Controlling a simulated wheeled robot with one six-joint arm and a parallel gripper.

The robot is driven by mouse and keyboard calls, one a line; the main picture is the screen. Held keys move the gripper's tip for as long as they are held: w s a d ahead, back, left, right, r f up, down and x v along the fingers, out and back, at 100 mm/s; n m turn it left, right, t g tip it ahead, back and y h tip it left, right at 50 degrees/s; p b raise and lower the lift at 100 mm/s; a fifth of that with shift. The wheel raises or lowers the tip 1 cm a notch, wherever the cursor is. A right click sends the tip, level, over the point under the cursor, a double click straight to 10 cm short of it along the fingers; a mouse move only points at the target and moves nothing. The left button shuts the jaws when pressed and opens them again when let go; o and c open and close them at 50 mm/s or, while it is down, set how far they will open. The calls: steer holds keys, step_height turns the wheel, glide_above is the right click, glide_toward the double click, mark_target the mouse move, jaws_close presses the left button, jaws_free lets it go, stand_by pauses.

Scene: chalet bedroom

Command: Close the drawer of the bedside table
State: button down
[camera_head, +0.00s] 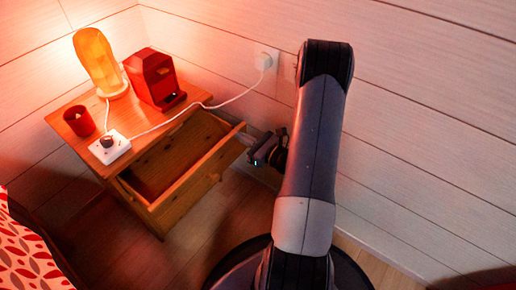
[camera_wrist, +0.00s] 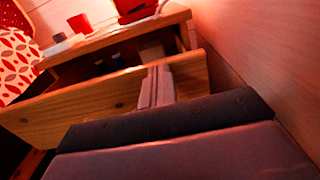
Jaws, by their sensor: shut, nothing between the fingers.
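The wooden bedside table (camera_head: 76,144) stands against the wall at the left in the head view. Its drawer (camera_head: 190,192) is pulled well out, and its inside shows. In the wrist view the drawer front (camera_wrist: 60,117) runs across the left and middle, with the table top (camera_wrist: 115,37) behind it. My gripper (camera_head: 252,142) is at the right end of the drawer front, close to its upper edge. In the wrist view its fingers (camera_wrist: 157,84) are together and empty, and they overlap the right part of the drawer front. I cannot tell whether they touch it.
On the table top are a lit lamp (camera_head: 97,62), a red machine (camera_head: 153,78), a red cup (camera_head: 79,121) and a white power strip (camera_head: 109,147). A cable runs to the wall socket (camera_head: 265,61). A bed with patterned cover (camera_head: 25,258) is at lower left. The wall is close on the right.

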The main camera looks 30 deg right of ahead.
steer(key=b, duration=0.1)
glide_above(214, 122)
steer(key=s+a, duration=0.2)
steer(key=s, duration=0.3)
steer(key=shift+d, duration=0.1)
